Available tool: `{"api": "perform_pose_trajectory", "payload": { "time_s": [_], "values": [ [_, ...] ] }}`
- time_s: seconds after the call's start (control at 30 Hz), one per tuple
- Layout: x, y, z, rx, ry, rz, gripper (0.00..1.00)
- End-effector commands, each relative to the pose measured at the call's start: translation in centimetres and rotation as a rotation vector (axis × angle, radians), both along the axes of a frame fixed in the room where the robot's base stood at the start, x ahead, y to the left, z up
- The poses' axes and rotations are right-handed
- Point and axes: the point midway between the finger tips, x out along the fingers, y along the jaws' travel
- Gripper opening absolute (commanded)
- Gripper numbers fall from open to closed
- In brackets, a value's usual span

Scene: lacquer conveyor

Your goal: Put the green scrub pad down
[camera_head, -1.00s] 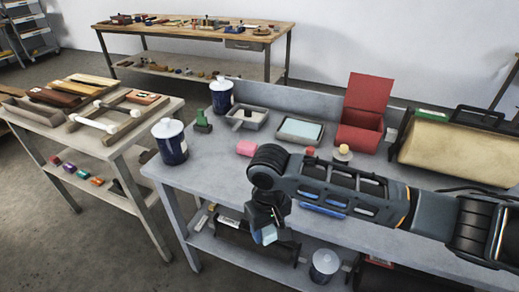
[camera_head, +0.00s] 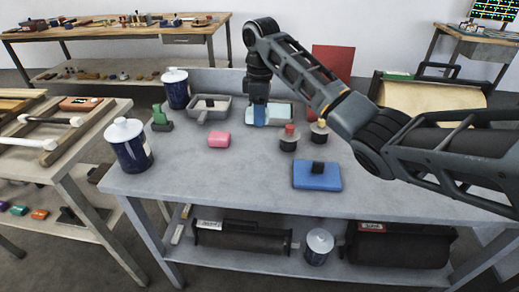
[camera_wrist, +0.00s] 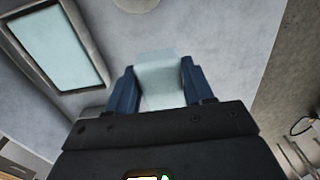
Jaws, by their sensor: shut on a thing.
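My gripper (camera_wrist: 161,88) is shut on a pale blue-grey block (camera_wrist: 160,75), held between its two blue fingers in the wrist view. The block's colour there is washed out and does not look clearly green. In the head view my gripper (camera_head: 260,116) points down over the grey bench (camera_head: 240,180), at the shallow tray with a pale blue inside (camera_head: 283,113). The held block is hidden or too small to tell there. In the wrist view this tray (camera_wrist: 60,45) lies to the left, apart from the block. Whether the block touches the bench cannot be told.
A pink block (camera_head: 219,139), a grey tray (camera_head: 210,108), a green upright piece (camera_head: 161,118) and two lidded canisters (camera_head: 129,147) stand to the left. Two small knobbed pots (camera_head: 289,138) and a blue block (camera_head: 317,176) are to the right. The bench's front middle is clear.

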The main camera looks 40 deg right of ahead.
Motion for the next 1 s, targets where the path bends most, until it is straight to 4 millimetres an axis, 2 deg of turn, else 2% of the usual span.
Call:
{"api": "perform_pose_trajectory", "payload": {
  "time_s": [0.3,0.53,0.7,0.8,1.0],
  "values": [
    [-0.1,-0.2,-5.0,0.000,0.003,0.006,0.27],
    [-0.1,-0.1,-6.7,0.001,0.002,0.006,0.27],
    [-0.1,-0.1,-9.1,0.001,0.003,0.006,0.27],
    [-0.1,-0.1,-9.7,0.000,0.001,0.007,0.27],
    [-0.1,-0.1,-9.7,0.000,0.000,0.007,0.27]
  ]
}}
